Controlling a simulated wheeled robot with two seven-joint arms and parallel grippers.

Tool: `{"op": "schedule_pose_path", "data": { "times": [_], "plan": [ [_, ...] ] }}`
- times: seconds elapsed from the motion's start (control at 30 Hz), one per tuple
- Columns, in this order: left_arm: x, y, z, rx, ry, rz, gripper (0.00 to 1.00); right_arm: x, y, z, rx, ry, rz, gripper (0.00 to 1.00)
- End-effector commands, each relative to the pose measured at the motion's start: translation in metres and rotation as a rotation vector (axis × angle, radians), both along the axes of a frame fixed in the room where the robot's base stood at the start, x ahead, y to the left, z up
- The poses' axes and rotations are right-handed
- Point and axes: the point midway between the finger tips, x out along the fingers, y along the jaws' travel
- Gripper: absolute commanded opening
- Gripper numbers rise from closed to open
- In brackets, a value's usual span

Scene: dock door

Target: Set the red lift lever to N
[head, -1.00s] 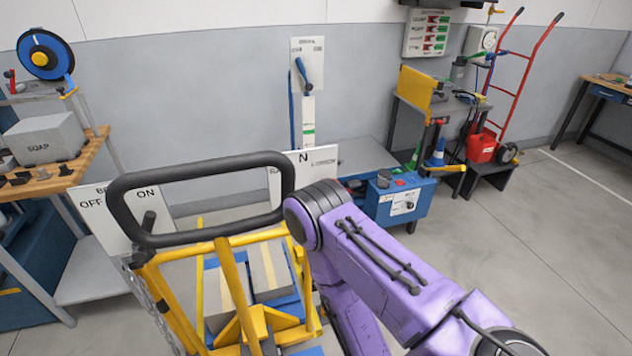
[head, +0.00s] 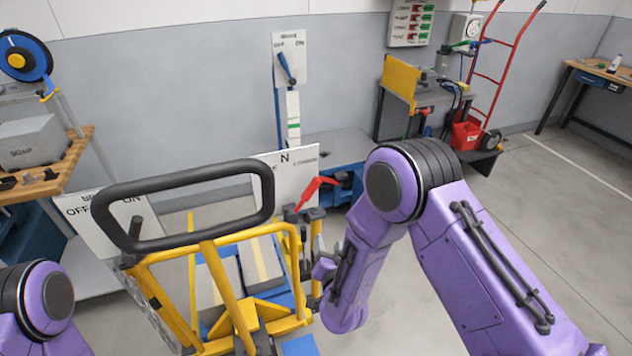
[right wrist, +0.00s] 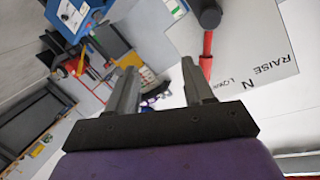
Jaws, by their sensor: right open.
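The red lift lever (head: 312,192) stands at the cart's right side, in front of a white sign (head: 284,185) marked N and LOWER. It leans to the right of N in the head view; its exact setting is unclear. In the right wrist view the lever's red shaft (right wrist: 207,50) has a black end, beside the sign (right wrist: 255,45) reading RAISE, N, LOWER. My right gripper (right wrist: 160,88) is open and empty, with the shaft just beyond its right finger. In the head view my right gripper (head: 322,270) is partly hidden, below the lever. My left gripper is out of view.
The yellow cart frame (head: 215,245) with a black handle (head: 185,180) stands close in front. An OFF/ON sign (head: 85,215) is at its left. A workbench (head: 50,180) stands at left, a blue bench (head: 335,150) behind. Open floor lies at right.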

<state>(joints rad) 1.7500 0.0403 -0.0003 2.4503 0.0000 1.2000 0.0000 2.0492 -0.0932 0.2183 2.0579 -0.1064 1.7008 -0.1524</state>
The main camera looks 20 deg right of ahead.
Motion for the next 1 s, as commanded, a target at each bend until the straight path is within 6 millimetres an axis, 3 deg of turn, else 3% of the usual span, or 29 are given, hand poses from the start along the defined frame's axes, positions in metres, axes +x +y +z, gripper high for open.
{"op": "schedule_pose_path", "data": {
  "times": [0.03,0.1,0.2,0.63,0.8,1.0],
  "plan": [
    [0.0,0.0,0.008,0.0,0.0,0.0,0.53,0.019,0.011,0.035,0.016,-0.094,-0.002,0.52],
    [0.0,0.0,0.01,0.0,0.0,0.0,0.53,0.034,0.021,0.063,0.035,-0.183,-0.006,0.52],
    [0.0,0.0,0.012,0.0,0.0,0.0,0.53,0.047,0.024,0.079,0.048,-0.235,-0.013,0.52],
    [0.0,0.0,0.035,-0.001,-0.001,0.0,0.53,0.13,0.007,0.078,0.048,-0.233,-0.013,0.52],
    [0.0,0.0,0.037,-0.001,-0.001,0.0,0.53,0.143,0.003,0.077,0.047,-0.231,-0.013,0.52],
    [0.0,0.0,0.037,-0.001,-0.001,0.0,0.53,0.145,0.003,0.076,0.046,-0.231,-0.012,0.52]
  ]
}}
